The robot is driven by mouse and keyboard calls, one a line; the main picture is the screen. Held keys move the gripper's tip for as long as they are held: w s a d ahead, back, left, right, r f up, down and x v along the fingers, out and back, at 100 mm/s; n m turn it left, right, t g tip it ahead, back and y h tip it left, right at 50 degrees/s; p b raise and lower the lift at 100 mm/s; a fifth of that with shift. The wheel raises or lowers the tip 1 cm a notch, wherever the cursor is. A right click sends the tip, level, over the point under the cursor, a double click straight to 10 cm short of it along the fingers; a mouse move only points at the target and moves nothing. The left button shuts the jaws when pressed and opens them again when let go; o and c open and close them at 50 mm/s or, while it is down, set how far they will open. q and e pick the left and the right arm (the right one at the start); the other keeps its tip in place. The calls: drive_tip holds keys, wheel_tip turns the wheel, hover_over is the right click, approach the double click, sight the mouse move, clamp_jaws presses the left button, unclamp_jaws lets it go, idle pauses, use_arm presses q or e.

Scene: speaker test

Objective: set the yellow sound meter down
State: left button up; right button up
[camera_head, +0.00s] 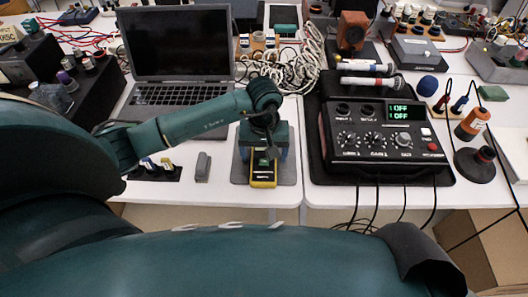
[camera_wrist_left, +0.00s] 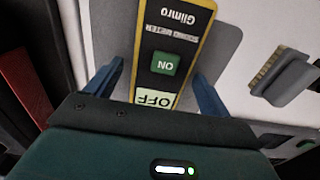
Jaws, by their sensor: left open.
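The yellow sound meter (camera_head: 263,178) lies on a dark grey mat (camera_head: 238,174) near the front edge of the table, at the middle of the head view. In the left wrist view, the yellow meter (camera_wrist_left: 170,60) shows a black face, a green ON button and a pale OFF label. My left gripper (camera_head: 264,150) is right over the meter. In the left wrist view, its two blue fingers stand apart, one on each side of the meter, with the mat showing beside it. The far end of the meter is hidden under the gripper in the head view. My right gripper is not in view.
An open laptop (camera_head: 180,50) stands behind my left arm. A black control box (camera_head: 385,140) with knobs and green displays sits to the right. A small grey block (camera_head: 203,167) lies left of the mat. Coiled white cable (camera_head: 300,65) and other gear fill the back.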

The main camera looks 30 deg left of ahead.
sight(264, 156)
use_arm(q)
wheel_tip(264, 156, up, 12)
drive_tip(key=shift+r, duration=0.2)
idle(0.4)
idle(0.4)
